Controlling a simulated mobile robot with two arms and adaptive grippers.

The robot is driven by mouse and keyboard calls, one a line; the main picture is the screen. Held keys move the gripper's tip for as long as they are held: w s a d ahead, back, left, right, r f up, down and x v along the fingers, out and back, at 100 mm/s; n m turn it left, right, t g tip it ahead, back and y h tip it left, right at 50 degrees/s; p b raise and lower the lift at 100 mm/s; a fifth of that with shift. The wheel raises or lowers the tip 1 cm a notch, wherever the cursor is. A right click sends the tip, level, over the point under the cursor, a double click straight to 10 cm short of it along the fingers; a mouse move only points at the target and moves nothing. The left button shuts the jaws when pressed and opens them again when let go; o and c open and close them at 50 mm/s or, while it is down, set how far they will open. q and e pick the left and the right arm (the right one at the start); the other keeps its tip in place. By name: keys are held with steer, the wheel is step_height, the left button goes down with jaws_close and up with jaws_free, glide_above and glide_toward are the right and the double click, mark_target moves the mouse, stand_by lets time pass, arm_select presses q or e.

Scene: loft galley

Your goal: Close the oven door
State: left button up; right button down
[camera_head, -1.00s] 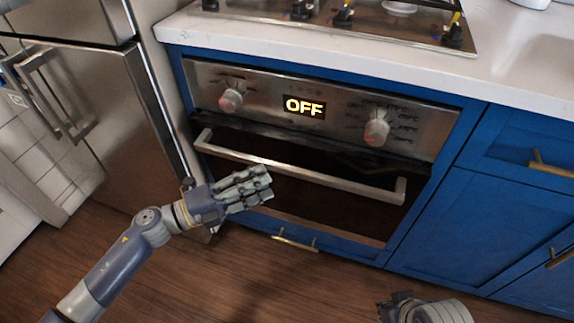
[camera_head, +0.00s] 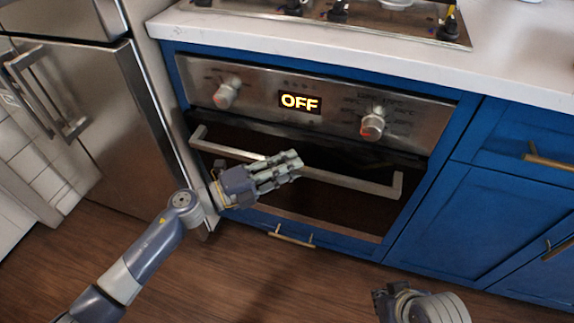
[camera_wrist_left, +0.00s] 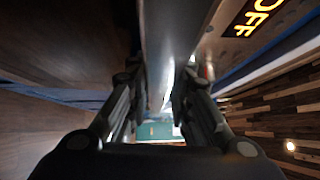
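The oven door (camera_head: 335,205) has dark glass and a long metal handle (camera_head: 350,181) across its top. A dark band shows between the door and the control panel; the door looks close to the oven front, but I cannot tell if it is flush. My left gripper (camera_head: 292,164) is in front of the handle near its middle, hiding part of it. In the left wrist view its two fingers (camera_wrist_left: 158,95) stand apart, with a grey metal bar or edge running between or beyond them; contact is unclear. My right gripper (camera_head: 383,303) is at the bottom edge, mostly hidden.
The control panel (camera_head: 330,105) shows OFF between two knobs. The white counter (camera_head: 300,37) with a hob is above. A steel fridge (camera_head: 105,130) stands left, and blue cabinets (camera_head: 480,220) stand right. Wooden floor (camera_head: 245,280) is open in front.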

mark_target(301, 149)
arm_select(q)
jaws_close()
steer(key=shift+w+d+r, duration=0.1)
steer(key=shift+w+d, duration=0.05)
steer(key=shift+w, duration=0.45)
steer(key=shift+w+d+r, duration=0.15)
steer(key=shift+w+d, duration=0.05)
steer(key=shift+w, duration=0.35)
steer(key=shift+w+d+r, duration=0.1)
steer(key=shift+w+d, duration=0.05)
steer(key=shift+w, duration=0.45)
steer(key=shift+r, duration=0.1)
steer(key=o, duration=0.6)
jaws_free()
steer(key=shift+c, duration=0.2)
steer(key=shift+o, duration=1.3)
steer(key=shift+w+d, duration=0.1)
steer(key=shift+w, duration=0.05)
